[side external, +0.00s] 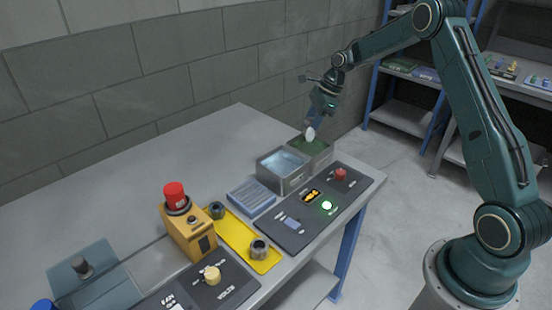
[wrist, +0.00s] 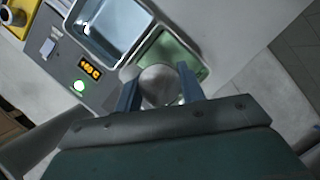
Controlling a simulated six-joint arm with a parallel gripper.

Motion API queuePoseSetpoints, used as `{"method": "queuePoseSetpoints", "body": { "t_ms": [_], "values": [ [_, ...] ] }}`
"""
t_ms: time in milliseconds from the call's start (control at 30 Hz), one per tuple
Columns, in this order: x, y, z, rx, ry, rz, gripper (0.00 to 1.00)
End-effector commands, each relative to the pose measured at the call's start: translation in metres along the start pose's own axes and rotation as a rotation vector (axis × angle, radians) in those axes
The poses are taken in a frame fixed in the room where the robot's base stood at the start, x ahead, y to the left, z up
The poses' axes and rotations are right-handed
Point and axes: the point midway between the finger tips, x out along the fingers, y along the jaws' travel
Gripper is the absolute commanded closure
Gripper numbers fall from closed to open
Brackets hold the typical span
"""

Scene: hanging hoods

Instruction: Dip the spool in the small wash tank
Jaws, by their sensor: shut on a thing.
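My gripper (side external: 312,124) points down at the far end of the bench, shut on a pale, rounded piece, seemingly the spool (side external: 310,134). In the wrist view the spool (wrist: 158,86) sits between the two blue-grey fingers (wrist: 160,92), its round end showing. A metal tank (side external: 295,184) holds pale blue liquid. Beside it, farther back, is a metal tank (side external: 324,157) with a green inside, also seen in the wrist view (wrist: 186,58). The spool hangs above the green tank, seemingly clear of its rim. Which tank is the wash tank is not marked.
A blue ribbed tray (side external: 250,197), a yellow tray (side external: 235,235) with two metal pieces and a yellow box (side external: 188,235) stand nearer. Bare bench lies behind.

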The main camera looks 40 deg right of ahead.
Motion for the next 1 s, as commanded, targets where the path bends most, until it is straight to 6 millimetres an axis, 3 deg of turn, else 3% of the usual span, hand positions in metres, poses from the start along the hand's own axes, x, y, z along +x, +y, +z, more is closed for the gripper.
{"method": "queuePoseSetpoints", "body": {
  "t_ms": [1000],
  "values": [
    [0.077, 0.001, -0.032, 0.0, 0.001, 0.001, 0.86]
  ]
}}
